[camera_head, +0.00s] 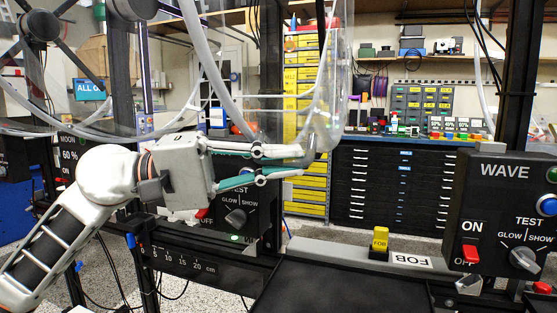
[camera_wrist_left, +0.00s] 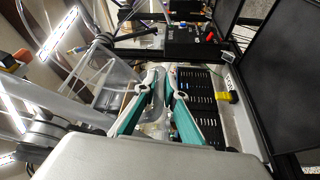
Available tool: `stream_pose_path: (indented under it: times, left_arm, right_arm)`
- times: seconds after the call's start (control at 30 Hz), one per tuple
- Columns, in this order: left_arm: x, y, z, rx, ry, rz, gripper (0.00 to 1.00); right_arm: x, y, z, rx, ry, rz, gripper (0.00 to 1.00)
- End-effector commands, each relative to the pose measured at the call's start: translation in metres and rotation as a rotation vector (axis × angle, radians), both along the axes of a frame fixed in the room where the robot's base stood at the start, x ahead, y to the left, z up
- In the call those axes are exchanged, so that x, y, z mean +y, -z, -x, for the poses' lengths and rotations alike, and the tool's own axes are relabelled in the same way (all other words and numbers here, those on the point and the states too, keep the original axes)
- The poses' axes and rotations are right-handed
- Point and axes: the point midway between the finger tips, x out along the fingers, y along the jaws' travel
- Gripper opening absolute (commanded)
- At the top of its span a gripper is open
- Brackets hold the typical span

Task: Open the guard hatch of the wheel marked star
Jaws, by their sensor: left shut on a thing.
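My left gripper (camera_head: 303,161) reaches in from the left, its two green-and-white fingers pointing right. It is shut on part of the clear guard hatch (camera_head: 325,110), a curved see-through piece in the middle of the head view. In the left wrist view my left gripper (camera_wrist_left: 165,72) has clear curved plastic between its fingers. Behind the gripper is a black control panel (camera_head: 262,205) with a knob and the words TEST, GLOW and SHOW. My gripper hides the panel's name, so I cannot read a star mark. My right gripper is not in view.
A panel marked MOON (camera_head: 68,153) is at the left, one marked WAVE (camera_head: 505,215) at the right. A ruler rail (camera_head: 185,262) runs below my arm. A yellow fob (camera_head: 380,240) stands on a pale ledge. Dark drawers (camera_head: 385,185) stand behind.

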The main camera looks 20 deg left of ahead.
Motion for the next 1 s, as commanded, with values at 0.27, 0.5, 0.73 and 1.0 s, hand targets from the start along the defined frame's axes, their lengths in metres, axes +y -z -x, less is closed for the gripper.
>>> stream_pose_path:
  times: [0.27,0.5,0.73,1.0]
  left_arm:
    - [0.000,0.000,-0.002,0.000,-0.002,0.000,0.00]
    - [0.001,0.000,-0.002,-0.001,-0.002,0.001,0.27]
    - [0.000,0.000,-0.002,-0.001,-0.002,0.001,0.27]
    - [0.020,0.003,0.004,0.003,-0.004,0.000,0.27]
  right_arm:
    - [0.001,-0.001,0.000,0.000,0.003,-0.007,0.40]
    - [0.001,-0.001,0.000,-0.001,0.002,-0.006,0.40]
    - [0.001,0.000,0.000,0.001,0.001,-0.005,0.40]
    - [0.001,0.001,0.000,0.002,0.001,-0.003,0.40]
